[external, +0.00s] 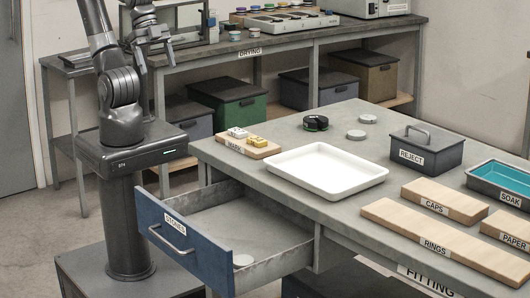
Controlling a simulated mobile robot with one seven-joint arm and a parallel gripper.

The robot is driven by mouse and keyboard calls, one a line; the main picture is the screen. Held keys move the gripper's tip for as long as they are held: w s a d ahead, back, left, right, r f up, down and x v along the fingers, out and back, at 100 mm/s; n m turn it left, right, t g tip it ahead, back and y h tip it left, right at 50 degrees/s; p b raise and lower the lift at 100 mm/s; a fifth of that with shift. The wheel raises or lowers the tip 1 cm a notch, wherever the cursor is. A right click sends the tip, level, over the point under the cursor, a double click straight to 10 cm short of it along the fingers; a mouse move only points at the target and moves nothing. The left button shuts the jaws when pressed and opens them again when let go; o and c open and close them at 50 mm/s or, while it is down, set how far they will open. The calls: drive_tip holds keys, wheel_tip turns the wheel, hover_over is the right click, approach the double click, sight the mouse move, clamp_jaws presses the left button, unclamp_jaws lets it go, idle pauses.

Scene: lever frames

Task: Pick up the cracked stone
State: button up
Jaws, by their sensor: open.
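Pale grey round discs that look like stones lie in two places. One disc (243,261) is in the open blue-fronted drawer labelled STONES (168,232), near its front right corner. Two more discs (368,118) (356,134) lie flat on the table behind the white tray. No crack can be made out on any of them at this size. My gripper (156,65) is open and empty at the upper left, raised high and well apart from the drawer and the table discs.
A dark round object with green (315,123) sits near the table discs. A MARK board (233,148) holds small yellow and white pieces. The REJECT box (427,148) is shut. The drawer juts out below the table's left edge.

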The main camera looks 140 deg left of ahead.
drive_tip(key=w+a+r+n+y, duration=0.15)
drive_tip(key=w+a+r, duration=0.25)
drive_tip(key=w+a, duration=0.7)
drive_tip(key=w+a+f+n+g, duration=0.1)
drive_tip(key=w+a, duration=0.4)
drive_tip(key=a, duration=0.3)
drive_tip(key=w+a+f+n, duration=0.1)
drive_tip(key=w+a+f, duration=0.1)
drive_tip(key=w+a, duration=0.45)
drive_tip(key=n+y, duration=0.1)
drive_tip(key=n, duration=0.2)
approach(366, 117)
drive_tip(key=shift+g, duration=0.4)
drive_tip(key=x, duration=0.7)
drive_tip(key=shift+w+a+f, duration=0.15)
drive_tip(key=shift+w+f, duration=0.15)
drive_tip(key=c, duration=1.1)
